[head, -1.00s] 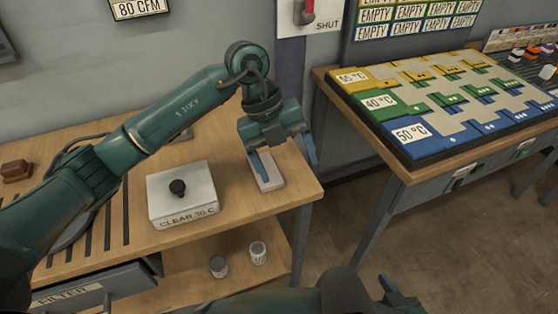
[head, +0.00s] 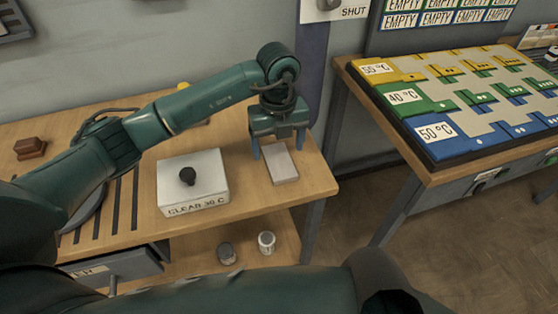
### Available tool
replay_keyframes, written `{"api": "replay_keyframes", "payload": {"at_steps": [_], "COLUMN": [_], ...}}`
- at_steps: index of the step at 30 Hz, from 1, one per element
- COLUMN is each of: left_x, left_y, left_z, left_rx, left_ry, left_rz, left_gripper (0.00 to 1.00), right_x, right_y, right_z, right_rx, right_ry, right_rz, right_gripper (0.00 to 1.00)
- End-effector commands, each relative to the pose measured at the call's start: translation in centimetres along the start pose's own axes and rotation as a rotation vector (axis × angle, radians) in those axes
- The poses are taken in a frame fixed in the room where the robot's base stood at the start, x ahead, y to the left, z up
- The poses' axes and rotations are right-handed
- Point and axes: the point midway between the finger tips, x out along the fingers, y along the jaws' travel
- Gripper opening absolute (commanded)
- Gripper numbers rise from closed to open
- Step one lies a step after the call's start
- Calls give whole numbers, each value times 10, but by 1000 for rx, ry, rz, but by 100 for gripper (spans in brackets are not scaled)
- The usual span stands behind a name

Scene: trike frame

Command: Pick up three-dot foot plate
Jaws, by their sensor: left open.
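A pale flat rectangular block (head: 281,164) lies on the wooden bench near its right end. No dots can be made out on it, so I cannot tell if it is the three-dot foot plate. My left gripper (head: 278,151) points down just over and behind this block. Its two blue fingers are spread apart with nothing between them. Yellow, green and blue plates with small dots lie in a board (head: 463,120) on the right table; the dots are too small to count surely. My right arm crosses the bottom edge, and its gripper is out of view.
A white box (head: 193,184) with a black knob stands left of the block. A brown block (head: 30,147) lies at far left. A small yellow thing (head: 183,86) shows behind my left arm. Two small jars (head: 267,243) stand on the lower shelf. A gap separates bench and right table.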

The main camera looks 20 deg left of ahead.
Motion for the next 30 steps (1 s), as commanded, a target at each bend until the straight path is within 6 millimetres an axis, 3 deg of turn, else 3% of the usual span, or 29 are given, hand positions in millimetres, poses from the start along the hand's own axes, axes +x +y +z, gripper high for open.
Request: {"api": "replay_keyframes", "payload": {"at_steps": [6,15,30], "left_x": [31,36,36], "left_y": [-1,-2,-1], "left_z": [-1,-1,-1], "left_rx": [0,1,1], "left_ry": [2,1,1], "left_rz": [1,-1,-1], "left_gripper": [78,78,38], "right_x": [0,0,0], "right_y": [1,1,1], "right_z": [-2,-2,-1], "right_rx": [-7,-7,-7], "right_ry": [0,-1,-2], "right_rz": [3,3,3], "right_gripper": [49,49,49]}}
